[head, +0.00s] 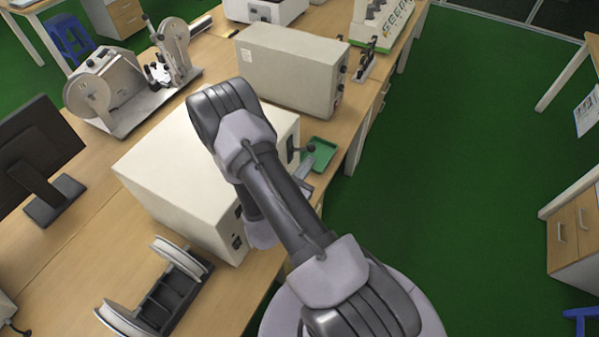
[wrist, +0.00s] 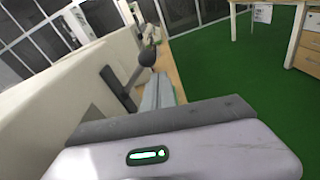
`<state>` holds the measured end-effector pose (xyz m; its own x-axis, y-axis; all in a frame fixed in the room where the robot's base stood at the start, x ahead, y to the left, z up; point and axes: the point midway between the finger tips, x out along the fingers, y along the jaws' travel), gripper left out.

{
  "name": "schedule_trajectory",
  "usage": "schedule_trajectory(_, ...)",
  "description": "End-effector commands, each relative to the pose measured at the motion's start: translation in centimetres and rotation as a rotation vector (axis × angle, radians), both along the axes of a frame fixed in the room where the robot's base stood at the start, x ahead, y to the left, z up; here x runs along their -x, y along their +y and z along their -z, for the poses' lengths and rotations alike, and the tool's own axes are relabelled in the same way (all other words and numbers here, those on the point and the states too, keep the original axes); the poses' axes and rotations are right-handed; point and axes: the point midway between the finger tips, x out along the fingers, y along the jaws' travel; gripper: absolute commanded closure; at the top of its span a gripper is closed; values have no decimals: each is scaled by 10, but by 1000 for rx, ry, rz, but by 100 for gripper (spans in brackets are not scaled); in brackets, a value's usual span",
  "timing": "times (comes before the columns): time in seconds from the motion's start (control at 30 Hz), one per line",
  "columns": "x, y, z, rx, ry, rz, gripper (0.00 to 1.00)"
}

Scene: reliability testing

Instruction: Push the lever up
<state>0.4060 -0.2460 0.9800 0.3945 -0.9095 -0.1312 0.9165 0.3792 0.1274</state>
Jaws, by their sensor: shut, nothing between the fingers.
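The lever has a round black knob (wrist: 147,57) on a short dark stem. It sticks out of a dark slotted plate (wrist: 117,90) on the side of a cream box. In the head view the knob (head: 311,148) shows small at the right side of the cream box (head: 165,165). My gripper (wrist: 157,80) is shut and empty, with its grey fingers just below the knob in the wrist view. I cannot tell whether the fingertips touch the lever. In the head view my arm hides part of the box, and the gripper (head: 322,153) is partly visible.
A second cream box (head: 285,65) stands behind. A reel machine (head: 130,85), a monitor (head: 38,155) and a spool stand (head: 160,300) are at the left. Green floor (head: 450,150) is clear at the right.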

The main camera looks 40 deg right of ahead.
Motion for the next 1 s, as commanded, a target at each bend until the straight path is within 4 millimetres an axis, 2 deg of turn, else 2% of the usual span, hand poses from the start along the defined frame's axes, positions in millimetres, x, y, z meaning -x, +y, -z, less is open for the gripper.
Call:
schedule_trajectory(0.3, -3, 1, -10, 0, -1, -1, 100)
schedule_trajectory(1.0, -4, 1, -14, 2, -4, -1, 100)
